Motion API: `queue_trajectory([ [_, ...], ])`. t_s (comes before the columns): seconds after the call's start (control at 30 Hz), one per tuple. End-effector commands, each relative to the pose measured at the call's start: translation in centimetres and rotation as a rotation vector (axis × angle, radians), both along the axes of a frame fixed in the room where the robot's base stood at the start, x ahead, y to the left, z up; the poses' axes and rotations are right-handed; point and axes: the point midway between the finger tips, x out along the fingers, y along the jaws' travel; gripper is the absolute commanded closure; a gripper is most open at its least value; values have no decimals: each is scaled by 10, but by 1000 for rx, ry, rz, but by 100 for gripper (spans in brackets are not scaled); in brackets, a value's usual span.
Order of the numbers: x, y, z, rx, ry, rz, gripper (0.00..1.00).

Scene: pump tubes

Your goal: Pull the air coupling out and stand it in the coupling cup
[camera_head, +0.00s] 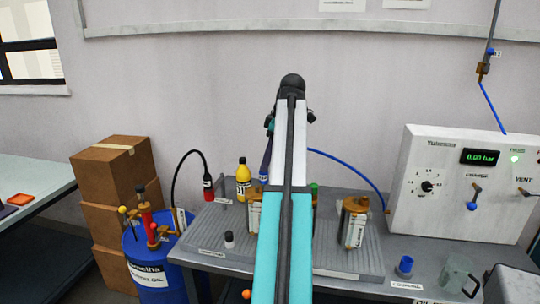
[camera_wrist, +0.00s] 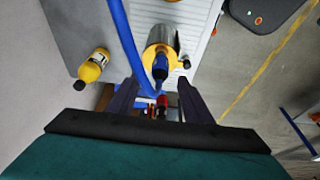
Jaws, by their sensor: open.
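The air coupling (camera_wrist: 160,67) is blue and sits in the yellow-rimmed top of a metal pump tube (camera_wrist: 165,38) in the wrist view. My gripper (camera_wrist: 160,84) is open, with one finger on each side of the coupling's line. I cannot tell whether the fingertips touch it. A blue hose (camera_wrist: 124,35) runs beside it; the hose (camera_head: 350,170) also shows in the head view, leading to the panel side. The blue coupling cup (camera_head: 404,266) stands near the bench's front edge at right. My arm hides the coupling in the head view.
Another pump tube (camera_head: 353,222) stands right of my arm. A yellow bottle (camera_head: 243,180) stands at the back left, and a small black-and-white bottle (camera_head: 229,240) nearer. A clear jug (camera_head: 458,275) is right of the cup. The pressure panel (camera_head: 460,185) stands at the right.

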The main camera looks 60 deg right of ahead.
Motion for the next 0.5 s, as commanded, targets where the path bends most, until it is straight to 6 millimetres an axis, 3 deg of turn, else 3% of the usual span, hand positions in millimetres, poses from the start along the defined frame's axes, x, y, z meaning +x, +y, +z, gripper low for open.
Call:
queue_trajectory([
  [0.5,19,8,-64,0,1,1,54],
])
